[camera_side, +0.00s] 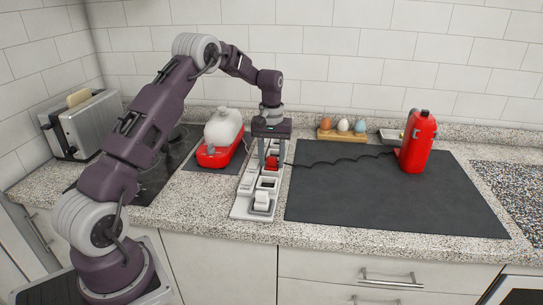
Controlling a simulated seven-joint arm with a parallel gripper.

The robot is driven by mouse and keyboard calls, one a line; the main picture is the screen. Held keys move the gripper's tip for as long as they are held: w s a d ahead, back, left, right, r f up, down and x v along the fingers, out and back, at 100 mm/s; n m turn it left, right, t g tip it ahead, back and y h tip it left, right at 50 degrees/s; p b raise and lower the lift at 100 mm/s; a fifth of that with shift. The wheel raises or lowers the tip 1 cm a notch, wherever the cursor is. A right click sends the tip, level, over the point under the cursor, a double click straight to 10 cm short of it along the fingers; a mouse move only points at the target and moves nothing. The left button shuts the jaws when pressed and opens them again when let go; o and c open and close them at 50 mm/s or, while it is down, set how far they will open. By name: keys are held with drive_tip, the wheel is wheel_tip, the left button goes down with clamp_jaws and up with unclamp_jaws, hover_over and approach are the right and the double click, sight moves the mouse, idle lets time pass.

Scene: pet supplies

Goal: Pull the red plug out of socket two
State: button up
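The red plug (272,163) sits at a white socket strip (241,211) that runs from front to back on the counter. A dark cord leads from it to the right. My gripper (272,165) points down over the strip, with its fingers on either side of the red plug. I cannot tell whether the fingers touch it or whether it is fully seated. An open socket (266,183) lies in front of it, and a white plug (261,199) is nearer the front end. The back of the strip is hidden by my gripper.
A red appliance (417,145) stands right on a dark mat (390,195). A red-and-white appliance (221,140) is close on the left. An egg holder (341,135) is behind right, a toaster (88,125) far left. The mat's middle is clear apart from the cord.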

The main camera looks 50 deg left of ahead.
sight(272, 157)
clamp_jaws()
drive_tip(key=shift+r, duration=2.35)
